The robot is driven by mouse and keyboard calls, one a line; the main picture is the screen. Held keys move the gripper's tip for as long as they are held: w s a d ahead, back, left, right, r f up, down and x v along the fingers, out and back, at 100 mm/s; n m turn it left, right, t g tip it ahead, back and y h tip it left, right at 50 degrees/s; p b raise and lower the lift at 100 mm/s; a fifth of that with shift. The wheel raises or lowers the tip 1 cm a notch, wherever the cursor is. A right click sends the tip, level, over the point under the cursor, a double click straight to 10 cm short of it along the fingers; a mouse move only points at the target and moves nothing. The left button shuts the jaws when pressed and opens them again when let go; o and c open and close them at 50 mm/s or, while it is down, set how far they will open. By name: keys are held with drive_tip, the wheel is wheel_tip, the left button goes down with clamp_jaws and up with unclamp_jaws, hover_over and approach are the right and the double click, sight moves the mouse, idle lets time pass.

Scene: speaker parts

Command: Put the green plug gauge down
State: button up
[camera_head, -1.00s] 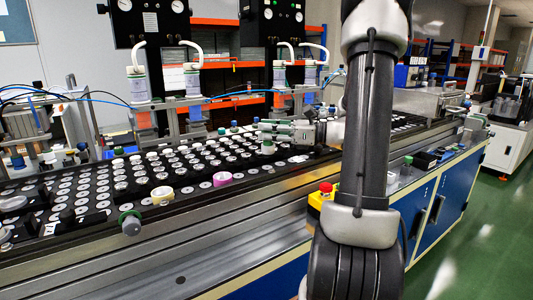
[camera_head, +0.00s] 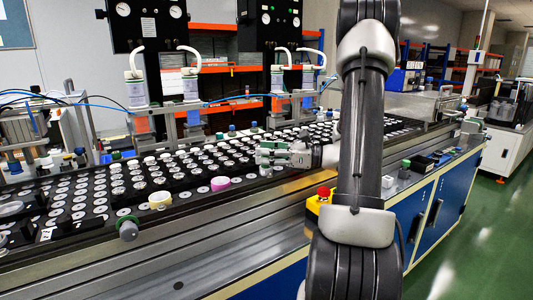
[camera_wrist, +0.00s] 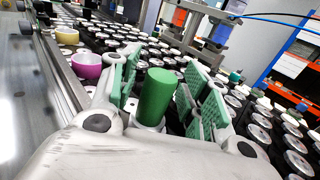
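The green plug gauge (camera_wrist: 157,96) stands between my gripper's green finger pads in the wrist view. Its green cylinder is upright above a pale base, with the black tray of parts around it. My gripper (camera_wrist: 160,88) is open around it; the pads are spread to either side, with narrow gaps showing. In the head view my gripper (camera_head: 272,154) is low over the front right part of the black tray (camera_head: 100,216). The gauge is mostly hidden there by the fingers, and its contact with the tray below is not clear.
A yellowish ring (camera_head: 160,200) and a magenta ring (camera_head: 220,183) stand along the tray's front edge. A green-and-grey knob (camera_head: 128,228) is on the front rail. A red button on a yellow box (camera_head: 322,195) is at the right.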

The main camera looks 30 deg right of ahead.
drive_tip(key=shift+s+d+r, duration=0.1)
drive_tip(key=shift+d+r, duration=0.05)
drive_tip(key=shift+r, duration=0.05)
drive_tip(key=v, duration=1.1)
drive_tip(key=s+a+n+g+h, duration=0.2)
drive_tip(key=s+a+n+g, duration=0.35)
drive_tip(key=a, duration=0.25)
drive_tip(key=s+a+n+g+h, duration=0.2)
drive_tip(key=s+a+n+g, duration=0.25)
drive_tip(key=a+n, duration=0.3)
drive_tip(key=s+d+r+n+t+h, duration=0.2)
drive_tip(key=s+r+n+h, duration=0.2)
drive_tip(key=n+h, duration=0.5)
drive_tip(key=s+n, duration=0.2)
drive_tip(key=n, duration=0.2)
drive_tip(key=shift+n, duration=0.3)
